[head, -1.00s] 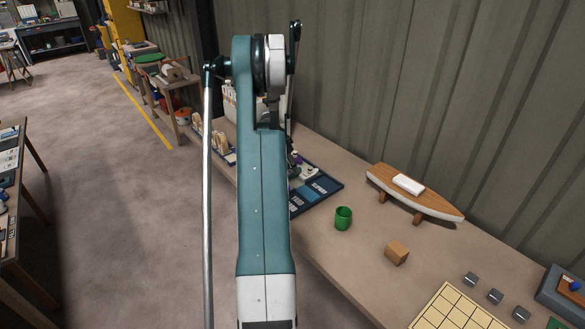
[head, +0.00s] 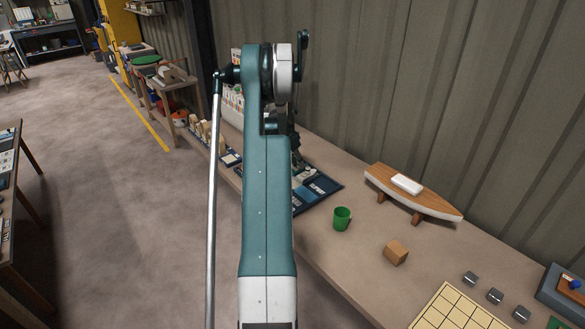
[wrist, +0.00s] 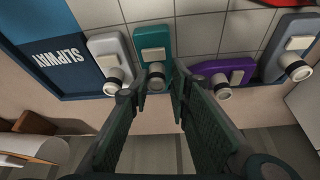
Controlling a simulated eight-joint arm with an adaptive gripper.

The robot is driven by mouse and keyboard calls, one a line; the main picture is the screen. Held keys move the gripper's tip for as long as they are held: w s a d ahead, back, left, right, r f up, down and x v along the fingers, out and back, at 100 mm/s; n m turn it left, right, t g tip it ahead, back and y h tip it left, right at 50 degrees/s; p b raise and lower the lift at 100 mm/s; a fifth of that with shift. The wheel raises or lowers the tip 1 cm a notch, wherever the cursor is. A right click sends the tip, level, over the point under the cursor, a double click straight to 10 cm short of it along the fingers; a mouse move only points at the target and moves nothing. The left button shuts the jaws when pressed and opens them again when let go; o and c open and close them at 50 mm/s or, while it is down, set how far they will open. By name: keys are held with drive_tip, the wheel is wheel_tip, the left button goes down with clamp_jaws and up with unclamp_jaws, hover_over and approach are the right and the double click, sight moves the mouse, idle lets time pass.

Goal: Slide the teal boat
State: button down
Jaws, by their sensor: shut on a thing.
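The teal boat (wrist: 153,40) lies on a pale grid of squares in the wrist view, with a lighter block on its deck and a round funnel at its near end. My gripper (wrist: 158,77) is shut on the teal boat at that funnel, one finger on each side. A grey-white boat (wrist: 108,46) lies just left of it. A purple boat (wrist: 238,68) and a dark grey boat (wrist: 293,40) lie to the right. A blue panel marked SLIPWAY (wrist: 58,58) is at the left. In the head view my arm hides the teal boat.
The dark-edged board (head: 325,187) lies on the bench by the wall. A green cup (head: 342,219), a wooden cube (head: 396,252) and a wooden model boat on a stand (head: 425,197) are to its right. A red thing (wrist: 270,2) shows at the wrist view's top edge.

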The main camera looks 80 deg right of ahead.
drive_tip(key=shift+s+a+f, duration=0.1)
drive_tip(key=shift+s+a, duration=0.05)
drive_tip(key=shift+s, duration=0.5)
drive_tip(key=c, duration=2.3)
unclamp_jaws()
drive_tip(key=shift+s, duration=0.1)
drive_tip(key=shift+w, duration=0.45)
drive_tip(key=v, duration=1.2)
